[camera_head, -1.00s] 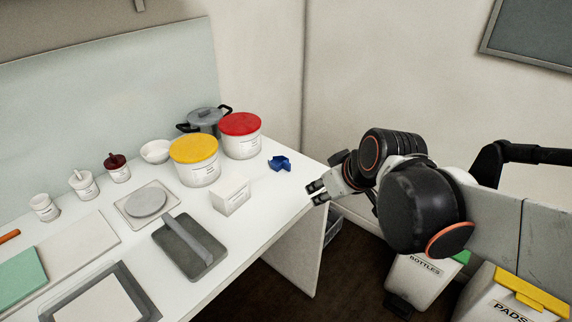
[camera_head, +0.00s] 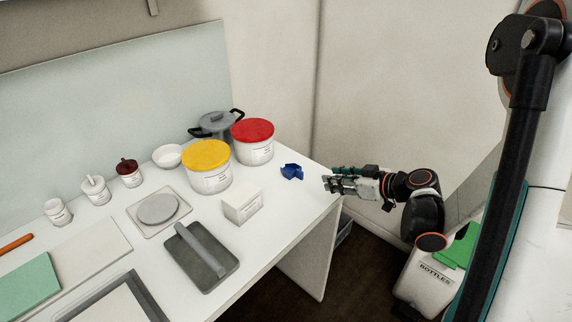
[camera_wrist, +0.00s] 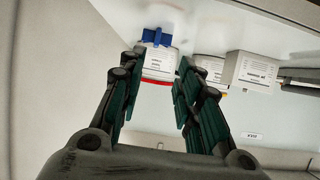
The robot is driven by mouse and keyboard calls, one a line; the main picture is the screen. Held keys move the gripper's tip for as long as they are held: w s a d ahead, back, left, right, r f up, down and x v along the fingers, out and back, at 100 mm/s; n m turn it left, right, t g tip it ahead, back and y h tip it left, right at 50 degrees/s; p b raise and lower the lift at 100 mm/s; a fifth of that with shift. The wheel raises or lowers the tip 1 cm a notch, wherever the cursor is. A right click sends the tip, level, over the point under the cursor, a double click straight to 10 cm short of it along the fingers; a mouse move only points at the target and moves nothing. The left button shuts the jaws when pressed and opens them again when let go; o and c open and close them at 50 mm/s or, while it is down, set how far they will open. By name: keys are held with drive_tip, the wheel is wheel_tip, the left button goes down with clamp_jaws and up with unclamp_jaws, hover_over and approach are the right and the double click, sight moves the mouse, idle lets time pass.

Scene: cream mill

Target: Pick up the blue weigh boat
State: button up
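The blue weigh boat (camera_head: 292,172) is a small, angular blue piece lying on the white table near its right edge, in front of the red-lidded tub. In the wrist view the blue weigh boat (camera_wrist: 156,37) shows beyond the fingertips, in front of the tub's label. My gripper (camera_head: 327,182) is just off the table's right edge, to the right of the boat and apart from it, pointing left toward it. In the wrist view my gripper (camera_wrist: 158,62) has its two fingers spread wide with nothing between them.
A red-lidded tub (camera_head: 253,142), a yellow-lidded tub (camera_head: 207,167) and a grey pot (camera_head: 213,125) stand behind and left of the boat. A white box (camera_head: 242,204) stands in front. The white table (camera_head: 275,219) is bare around the boat. A bottles bin (camera_head: 425,281) stands below right.

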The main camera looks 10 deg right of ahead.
drive_tip(key=shift+w+d+f, duration=0.2)
drive_tip(key=shift+w+f, duration=0.05)
drive_tip(key=shift+w, duration=0.05)
drive_tip(key=b, duration=0.2)
approach(300, 171)
drive_tip(key=shift+w+a+f, duration=0.3)
drive_tip(key=shift+w+f, duration=0.25)
drive_tip(key=shift+w+a+f, duration=0.35)
drive_tip(key=shift+w+f, duration=0.2)
drive_tip(key=shift+r+b+x, duration=0.2)
drive_tip(key=shift+b+x, duration=0.3)
drive_tip(key=shift+x, duration=0.95)
drive_tip(key=shift+r+b+x, duration=0.25)
drive_tip(key=shift+b+x, duration=0.25)
drive_tip(key=shift+x, duration=0.95)
drive_tip(key=shift+a, duration=0.1)
drive_tip(key=shift+c, duration=0.3)
clamp_jaws()
